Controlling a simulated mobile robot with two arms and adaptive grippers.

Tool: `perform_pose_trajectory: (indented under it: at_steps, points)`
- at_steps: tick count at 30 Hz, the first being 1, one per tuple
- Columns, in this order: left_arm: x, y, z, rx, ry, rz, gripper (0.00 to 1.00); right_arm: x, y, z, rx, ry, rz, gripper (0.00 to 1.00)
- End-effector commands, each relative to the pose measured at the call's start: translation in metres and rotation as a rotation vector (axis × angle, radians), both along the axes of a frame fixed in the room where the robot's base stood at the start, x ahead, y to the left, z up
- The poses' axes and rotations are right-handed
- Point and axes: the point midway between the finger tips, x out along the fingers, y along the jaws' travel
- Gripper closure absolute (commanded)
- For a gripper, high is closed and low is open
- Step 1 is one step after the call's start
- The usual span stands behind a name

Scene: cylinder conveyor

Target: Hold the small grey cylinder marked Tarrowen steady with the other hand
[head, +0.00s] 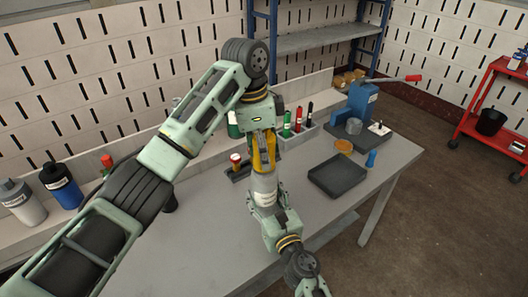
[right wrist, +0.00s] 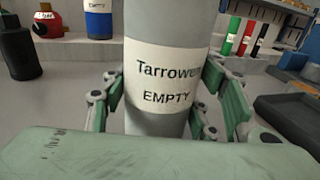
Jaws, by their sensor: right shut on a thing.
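The small grey cylinder marked Tarrowen (head: 264,186) stands upright over the workbench in the head view. In the right wrist view the cylinder (right wrist: 165,110) fills the middle, with a white label reading "Tarrowen" and "EMPTY". My right gripper (right wrist: 165,100) is shut on it, with a green finger on each side. In the head view my right gripper (head: 268,201) reaches its lower part from the front. The cylinder's base is hidden.
A dark tray (head: 338,178) lies on the bench (head: 215,235) to the right, near a blue device (head: 361,102) and a small blue cylinder (head: 371,158). Several coloured bottles stand in a grey holder (head: 306,131) behind. The front left of the bench is clear.

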Motion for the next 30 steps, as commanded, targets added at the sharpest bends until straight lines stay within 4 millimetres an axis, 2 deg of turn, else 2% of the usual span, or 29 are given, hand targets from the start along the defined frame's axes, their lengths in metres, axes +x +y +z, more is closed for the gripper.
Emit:
perform_pose_trajectory:
  at_steps: [3, 13, 24, 30]
  points:
    - [0.0034, 0.0014, 0.0002, 0.0, -0.011, 0.055, 0.99, -0.0013, 0.0025, 0.0014, 0.001, -0.003, 0.007, 0.77]
    - [0.0034, 0.0016, 0.0, 0.0, -0.01, 0.086, 0.99, -0.0015, 0.0026, 0.0011, 0.002, -0.002, 0.007, 0.77]
    - [0.0031, 0.0015, 0.0005, -0.004, -0.009, 0.522, 0.99, -0.0016, 0.0025, 0.0009, 0.004, -0.001, 0.007, 0.77]
    - [0.0036, 0.0022, 0.0006, -0.003, -0.01, 0.584, 0.99, -0.0015, 0.0023, 0.0007, 0.005, 0.0, 0.006, 0.77]
